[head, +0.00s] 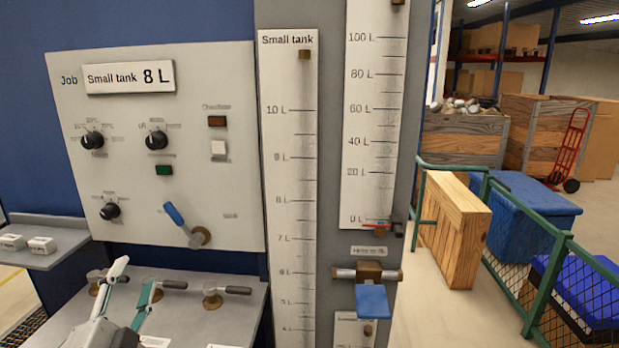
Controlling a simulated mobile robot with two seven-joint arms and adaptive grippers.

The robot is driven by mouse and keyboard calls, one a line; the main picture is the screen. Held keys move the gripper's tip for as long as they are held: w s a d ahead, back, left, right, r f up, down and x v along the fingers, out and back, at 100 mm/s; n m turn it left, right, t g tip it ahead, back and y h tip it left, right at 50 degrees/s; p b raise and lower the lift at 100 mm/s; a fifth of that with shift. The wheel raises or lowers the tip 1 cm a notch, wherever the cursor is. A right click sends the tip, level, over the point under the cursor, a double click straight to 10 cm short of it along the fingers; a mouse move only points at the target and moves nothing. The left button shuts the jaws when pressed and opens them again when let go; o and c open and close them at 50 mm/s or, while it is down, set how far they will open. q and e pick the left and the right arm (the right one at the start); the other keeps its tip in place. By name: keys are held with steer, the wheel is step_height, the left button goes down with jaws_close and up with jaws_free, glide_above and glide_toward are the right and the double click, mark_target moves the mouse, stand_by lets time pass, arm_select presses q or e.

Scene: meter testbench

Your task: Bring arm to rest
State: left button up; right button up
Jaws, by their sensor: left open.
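My left gripper (137,276) is at the lower left of the head view, over the grey bench (245,300) below the panel. Its two pale and teal fingers point up and away and stand apart, with nothing between them. The grey control panel (215,75) is beyond it, with a "Small tank 8 L" card (130,77). A blue-handled lever (178,218) on the panel slants up to the left; the gripper is below it and apart from it. My right gripper is out of view.
Several dark-handled valves (212,297) stand on the bench beside the gripper. A side shelf (60,252) holds small white blocks. Tall scales (290,180) and a blue-handled valve (373,301) are to the right. A green railing (545,255) borders crates and blue bins.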

arm_select(q)
steer(key=s+a+f+n+g+y, duration=0.15)
steer(key=s+f+g, duration=0.45)
steer(key=s+f, duration=0.6)
steer(key=s+a+f+n+g, duration=0.2)
steer(key=s+f+g, duration=0.6)
steer(key=f, duration=0.8)
steer(key=d+f+n+t+h, duration=0.3)
steer(key=d+f+t+h, duration=0.2)
steer(key=d+f, duration=0.9)
steer(key=shift+w+d+f+h, duration=0.25)
steer(key=shift+w+f+h, duration=0.15)
steer(key=shift+f+h, duration=0.35)
